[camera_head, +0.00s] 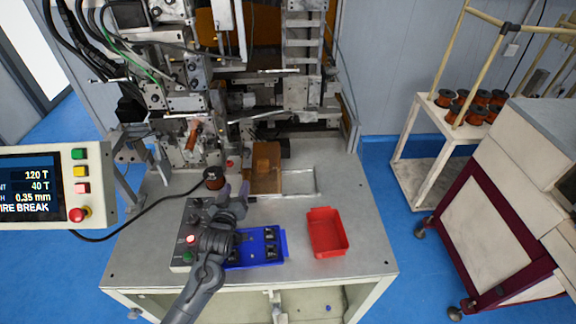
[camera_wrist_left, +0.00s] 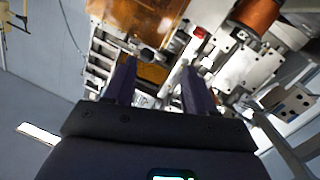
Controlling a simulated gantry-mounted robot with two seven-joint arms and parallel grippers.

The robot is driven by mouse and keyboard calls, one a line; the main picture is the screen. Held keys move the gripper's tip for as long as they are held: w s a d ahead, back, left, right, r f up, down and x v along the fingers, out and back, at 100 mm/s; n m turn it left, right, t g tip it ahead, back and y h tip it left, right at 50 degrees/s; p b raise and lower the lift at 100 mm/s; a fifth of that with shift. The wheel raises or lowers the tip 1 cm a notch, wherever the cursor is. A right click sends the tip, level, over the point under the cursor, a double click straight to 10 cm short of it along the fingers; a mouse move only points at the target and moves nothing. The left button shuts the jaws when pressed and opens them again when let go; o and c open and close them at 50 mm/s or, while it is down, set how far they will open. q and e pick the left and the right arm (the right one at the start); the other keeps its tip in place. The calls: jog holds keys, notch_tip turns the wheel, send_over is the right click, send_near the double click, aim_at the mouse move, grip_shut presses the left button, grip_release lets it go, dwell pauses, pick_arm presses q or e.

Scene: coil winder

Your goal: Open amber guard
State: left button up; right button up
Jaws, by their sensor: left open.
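An amber panel (camera_head: 265,25) shows at the back of the coil winder, behind its metal frame, in the head view. Frame parts hide much of it, so I cannot tell whether it is open or shut. In the left wrist view, an amber sheet (camera_wrist_left: 140,12) shows at the top, beyond my fingers. My left gripper (camera_head: 234,190) is above the bench, in front of the winder and well short of the back panel. In the left wrist view its two dark fingers (camera_wrist_left: 158,82) are apart with nothing held between them. My right gripper is not in view.
A blue tray (camera_head: 280,259) with dark parts and a red bin (camera_head: 327,236) sit on the bench. A control box (camera_head: 189,258) with a cable lies by my arm. A display (camera_head: 30,190) is at left.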

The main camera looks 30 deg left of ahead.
aim_at(246, 155)
pick_arm(q)
jog(key=shift+t, duration=0.6)
jog(key=r+x, duration=0.1)
jog(key=x, duration=0.3)
jog(key=r+b+x, duration=0.1)
jog(key=x, duration=0.4)
jog(key=r+b+x, duration=0.1)
jog(key=x, duration=0.4)
jog(key=shift+w+d, duration=0.1)
jog(key=shift+w, duration=0.05)
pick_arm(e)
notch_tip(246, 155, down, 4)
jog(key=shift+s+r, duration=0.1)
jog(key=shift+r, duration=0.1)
pick_arm(q)
jog(key=shift+c, duration=0.3)
grip_shut()
